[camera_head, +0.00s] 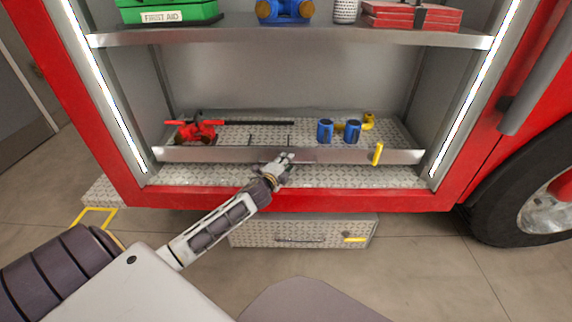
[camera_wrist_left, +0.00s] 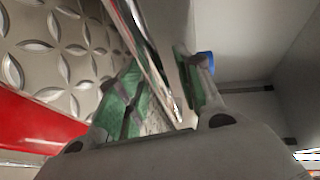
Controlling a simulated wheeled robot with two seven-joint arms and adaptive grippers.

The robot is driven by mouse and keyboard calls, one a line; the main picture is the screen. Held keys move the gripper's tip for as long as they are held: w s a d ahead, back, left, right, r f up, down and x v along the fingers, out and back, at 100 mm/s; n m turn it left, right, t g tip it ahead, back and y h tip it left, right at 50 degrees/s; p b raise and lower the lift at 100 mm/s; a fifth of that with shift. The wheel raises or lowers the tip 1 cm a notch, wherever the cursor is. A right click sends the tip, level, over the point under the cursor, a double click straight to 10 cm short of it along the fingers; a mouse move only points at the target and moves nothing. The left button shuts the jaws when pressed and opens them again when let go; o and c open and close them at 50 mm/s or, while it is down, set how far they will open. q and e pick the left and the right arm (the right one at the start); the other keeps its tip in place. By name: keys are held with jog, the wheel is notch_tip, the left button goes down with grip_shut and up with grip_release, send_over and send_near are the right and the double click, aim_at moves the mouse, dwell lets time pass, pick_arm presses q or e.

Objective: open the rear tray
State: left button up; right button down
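The tray (camera_head: 225,154) is a wide metal tray with a diamond-plate floor and a raised front lip, low in the red truck's compartment. A yellow latch (camera_head: 377,153) stands at the right of its lip. My left gripper (camera_head: 287,158) is at the middle of the lip. In the left wrist view the gripper (camera_wrist_left: 158,88) has its green-padded fingers apart, with the lip's metal edge (camera_wrist_left: 146,62) between them. Some space seems to show beside the edge; firm contact cannot be made out. My right gripper is not in view.
The tray carries a red tool (camera_head: 195,130) and blue fittings (camera_head: 325,131). A shelf (camera_head: 290,37) above holds a green first aid case (camera_head: 168,12) and red boxes (camera_head: 412,16). A diamond-plate step box (camera_head: 300,230) sits below. A wheel (camera_head: 520,200) is at right.

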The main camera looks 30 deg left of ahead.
pick_arm(q)
jog(key=shift+w, duration=0.15)
jog(key=shift+c, duration=0.2)
grip_shut()
jog(key=shift+d+f, duration=0.1)
jog(key=shift+f, duration=0.05)
